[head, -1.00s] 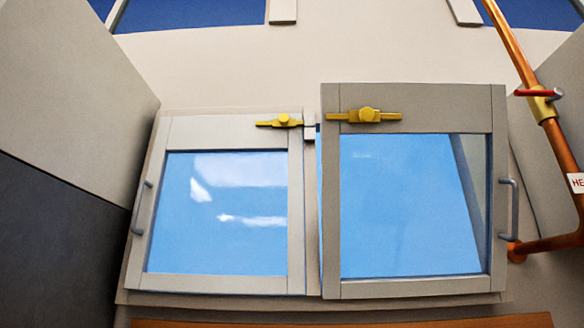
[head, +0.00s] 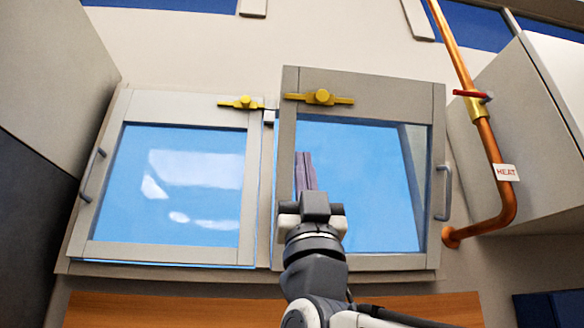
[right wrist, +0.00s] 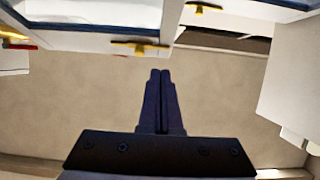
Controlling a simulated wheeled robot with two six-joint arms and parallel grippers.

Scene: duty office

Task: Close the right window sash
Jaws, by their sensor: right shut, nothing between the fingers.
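The right window sash (head: 437,120) has a pale grey frame around blue glass. It stands ajar, its left edge proud of the window frame beside the left sash (head: 85,215). A yellow latch (head: 322,97) sits on its top rail and a grey handle (head: 443,192) on its right side. My right gripper (head: 306,170) is shut and empty, in front of the lower left of the glass; I cannot tell whether it touches. In the right wrist view, its shut fingers (right wrist: 158,95) point at a beige surface, with a yellow latch (right wrist: 140,46) beyond. My left gripper is not in view.
A copper heating pipe (head: 490,150) with a red-handled valve runs down right of the sash, near a white cabinet (head: 545,100). A grey panel (head: 45,75) stands at the left. A wooden surface (head: 170,310) lies below the window.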

